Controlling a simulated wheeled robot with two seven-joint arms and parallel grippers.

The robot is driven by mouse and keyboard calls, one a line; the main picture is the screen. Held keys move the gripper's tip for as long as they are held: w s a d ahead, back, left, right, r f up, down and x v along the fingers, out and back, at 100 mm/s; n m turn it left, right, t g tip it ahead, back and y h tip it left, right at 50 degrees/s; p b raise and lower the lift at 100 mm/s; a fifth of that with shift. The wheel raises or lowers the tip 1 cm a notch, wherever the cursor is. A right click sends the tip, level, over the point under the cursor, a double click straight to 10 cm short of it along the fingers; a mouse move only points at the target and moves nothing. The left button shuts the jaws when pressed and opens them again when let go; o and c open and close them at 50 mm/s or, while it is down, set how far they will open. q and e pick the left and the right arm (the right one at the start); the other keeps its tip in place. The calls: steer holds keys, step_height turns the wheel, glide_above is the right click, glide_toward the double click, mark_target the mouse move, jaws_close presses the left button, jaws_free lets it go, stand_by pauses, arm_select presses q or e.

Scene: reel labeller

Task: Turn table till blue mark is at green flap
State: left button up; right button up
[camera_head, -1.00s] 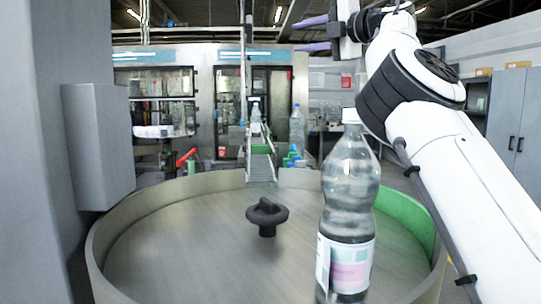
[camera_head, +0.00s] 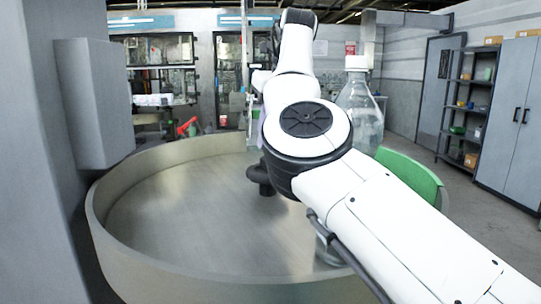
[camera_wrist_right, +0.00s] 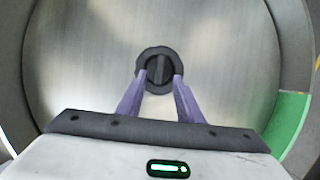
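The round metal turntable (camera_head: 165,215) sits inside a raised rim. Its black centre knob (camera_head: 257,175) is partly behind my right arm in the head view. The green flap (camera_head: 412,172) forms part of the rim at the right; it also shows in the right wrist view (camera_wrist_right: 287,125). I see no blue mark in either view. My right gripper (camera_wrist_right: 159,75) is open, its purple fingers pointing at the knob (camera_wrist_right: 158,68), one on each side of its ridge in the wrist view. I cannot tell whether they touch it. My left gripper is not in view.
A clear bottle (camera_head: 358,108) stands at the right of the turntable, partly hidden by my right arm. A grey box (camera_head: 95,100) on a column is at the left. Shelves (camera_head: 468,105) and a grey cabinet (camera_head: 510,110) stand at the far right.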

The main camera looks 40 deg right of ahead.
steer(key=x, duration=0.5)
steer(key=shift+w+f, duration=0.15)
steer(key=shift+f, duration=0.15)
jaws_close()
